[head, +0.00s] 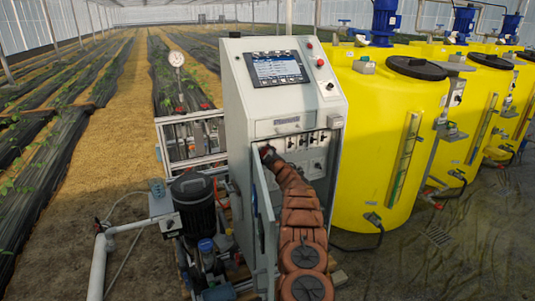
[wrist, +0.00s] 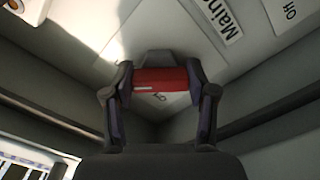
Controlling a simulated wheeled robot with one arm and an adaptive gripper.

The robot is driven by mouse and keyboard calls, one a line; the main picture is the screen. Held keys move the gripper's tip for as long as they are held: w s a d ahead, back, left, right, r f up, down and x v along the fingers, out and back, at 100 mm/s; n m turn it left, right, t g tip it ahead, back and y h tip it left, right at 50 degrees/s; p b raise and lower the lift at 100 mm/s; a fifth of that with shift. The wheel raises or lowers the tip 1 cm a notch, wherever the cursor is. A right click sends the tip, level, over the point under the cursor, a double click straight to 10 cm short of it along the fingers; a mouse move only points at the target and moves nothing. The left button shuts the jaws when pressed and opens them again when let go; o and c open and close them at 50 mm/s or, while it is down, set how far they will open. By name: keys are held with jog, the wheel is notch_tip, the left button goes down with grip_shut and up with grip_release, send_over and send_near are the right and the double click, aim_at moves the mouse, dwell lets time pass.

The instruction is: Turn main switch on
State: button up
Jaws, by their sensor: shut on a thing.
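The main switch has a red handle (wrist: 160,77), seen in the wrist view against a pale panel inside the cabinet. My gripper (wrist: 160,86) is shut on this handle, one finger at each end. The handle lies level across the wrist picture. Partly hidden small lettering shows just below it. A label starting "Main" (wrist: 218,14) and an "Off" label (wrist: 291,12) sit at upper right. In the head view my gripper (head: 267,154) is inside the open grey control cabinet (head: 240,110), and the switch is hidden.
The cabinet door (head: 265,225) stands open, close to the left of my arm. A row of breakers or sockets (head: 305,142) is right of my gripper. A pump (head: 194,205) stands at left and a yellow tank (head: 375,140) at right. Cabinet walls closely surround my gripper.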

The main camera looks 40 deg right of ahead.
aim_at(266, 153)
jog(key=shift+w+a+m, duration=0.1)
jog(key=shift+m, duration=0.2)
jog(key=o, duration=1.2)
jog(key=shift+c, duration=0.2)
jog(key=shift+s, duration=0.2)
jog(key=shift+v, duration=1.85)
jog(key=v, duration=0.8)
